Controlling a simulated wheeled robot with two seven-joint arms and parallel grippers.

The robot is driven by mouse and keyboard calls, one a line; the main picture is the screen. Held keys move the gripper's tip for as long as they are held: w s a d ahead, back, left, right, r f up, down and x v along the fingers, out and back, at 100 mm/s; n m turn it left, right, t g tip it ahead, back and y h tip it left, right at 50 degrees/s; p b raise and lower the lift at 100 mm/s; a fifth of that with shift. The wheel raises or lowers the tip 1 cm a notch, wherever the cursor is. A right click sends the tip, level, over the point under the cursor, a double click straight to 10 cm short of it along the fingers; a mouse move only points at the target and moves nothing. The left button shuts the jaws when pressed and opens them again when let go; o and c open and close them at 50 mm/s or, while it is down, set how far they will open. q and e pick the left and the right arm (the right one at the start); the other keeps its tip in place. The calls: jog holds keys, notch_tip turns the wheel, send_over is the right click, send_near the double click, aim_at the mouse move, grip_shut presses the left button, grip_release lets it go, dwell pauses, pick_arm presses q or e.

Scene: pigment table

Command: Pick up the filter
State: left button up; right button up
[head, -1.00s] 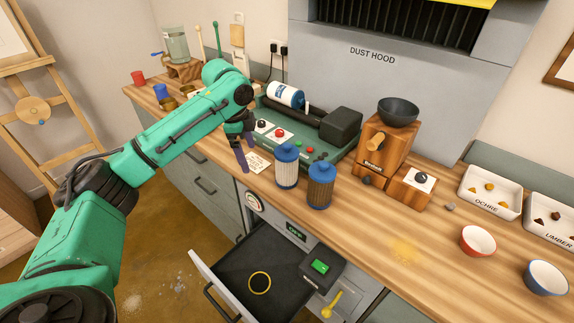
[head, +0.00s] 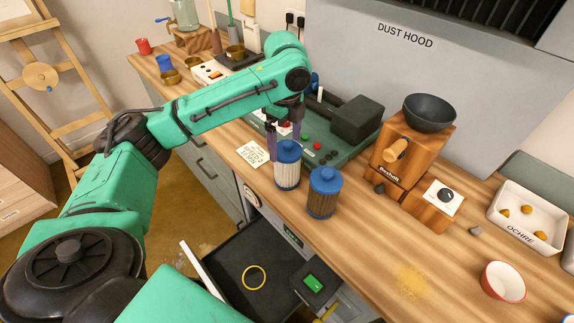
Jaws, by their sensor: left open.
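Two cylindrical filters with blue caps stand upright side by side on the wooden bench. The left filter has white pleats (head: 287,174), and the right one has brown, dirty-looking pleats (head: 322,200). My left gripper (head: 284,146) is open, its purple fingers pointing down at the white filter's cap. One finger shows left of the cap and the other behind it. I cannot tell whether they touch the filter. My right gripper is out of view.
A green machine (head: 352,160) with a dark block is behind the filters. A wooden grinder (head: 392,160) with a dark bowl stands to the right. An open drawer (head: 232,275) below the bench edge holds a yellow ring (head: 254,278). A note card (head: 252,154) lies left of the filters.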

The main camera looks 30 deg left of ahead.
pick_arm(q)
jog(key=f, duration=0.6)
jog(key=shift+w+p, duration=0.25)
jog(key=shift+p, duration=0.05)
jog(key=shift+f, duration=0.15)
jog(key=shift+c, duration=0.3)
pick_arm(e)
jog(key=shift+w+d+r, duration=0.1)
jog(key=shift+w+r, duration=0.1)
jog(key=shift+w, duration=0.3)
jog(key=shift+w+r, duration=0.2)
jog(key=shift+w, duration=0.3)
pick_arm(q)
jog(key=c, duration=1.1)
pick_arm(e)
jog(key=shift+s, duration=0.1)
